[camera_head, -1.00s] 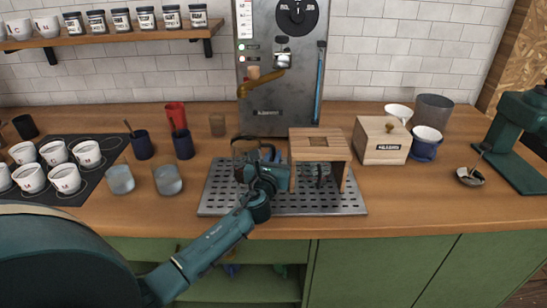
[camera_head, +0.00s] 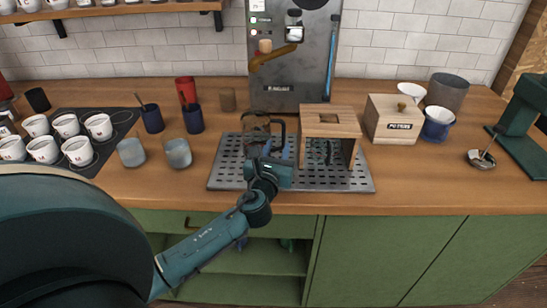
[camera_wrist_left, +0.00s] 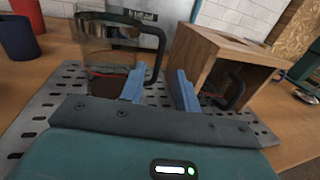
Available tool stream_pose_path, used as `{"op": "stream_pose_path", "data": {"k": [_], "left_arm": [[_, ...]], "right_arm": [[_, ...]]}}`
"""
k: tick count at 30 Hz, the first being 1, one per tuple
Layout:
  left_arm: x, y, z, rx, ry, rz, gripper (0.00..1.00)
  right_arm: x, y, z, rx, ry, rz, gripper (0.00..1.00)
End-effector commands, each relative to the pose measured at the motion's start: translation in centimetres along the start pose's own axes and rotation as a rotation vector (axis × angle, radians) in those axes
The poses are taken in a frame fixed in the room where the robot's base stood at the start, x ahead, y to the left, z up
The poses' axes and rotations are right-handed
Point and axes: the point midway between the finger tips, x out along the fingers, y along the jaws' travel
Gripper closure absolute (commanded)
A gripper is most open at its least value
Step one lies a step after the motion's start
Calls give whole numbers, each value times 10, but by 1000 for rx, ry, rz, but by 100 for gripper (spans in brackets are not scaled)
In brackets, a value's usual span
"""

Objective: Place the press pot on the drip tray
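The press pot (camera_head: 256,126), a clear glass pot with a dark lower part and a black handle, appears to stand upright on the perforated metal drip tray (camera_head: 225,172). It also shows in the left wrist view (camera_wrist_left: 105,48), with its handle toward the right; its base is partly hidden. My left gripper (camera_head: 277,155) is at the front of the pot, low over the tray. In the wrist view its blue fingers (camera_wrist_left: 158,88) are apart, with the handle just beyond the gap. No grip on the handle shows. My right gripper is not in view.
An open-fronted wooden box (camera_head: 332,122) stands on the tray just right of the pot, with a dark handled item inside. A labelled wooden box (camera_head: 394,118) stands farther right. Two glasses (camera_head: 178,153) and dark blue cups (camera_head: 193,120) stand left. The machine (camera_head: 290,75) is behind.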

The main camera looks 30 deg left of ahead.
Motion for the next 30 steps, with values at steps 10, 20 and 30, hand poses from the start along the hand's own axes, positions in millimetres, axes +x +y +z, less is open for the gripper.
{"op": "stream_pose_path", "data": {"k": [10, 20, 30], "left_arm": [[-38, 0, 0, 0, 0, 0, 68], [-39, 0, 0, 0, -1, 0, 68], [-39, 0, 0, 0, -1, 0, 68]], "right_arm": [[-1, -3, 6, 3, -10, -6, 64], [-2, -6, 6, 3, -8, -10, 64], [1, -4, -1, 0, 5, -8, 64]]}}
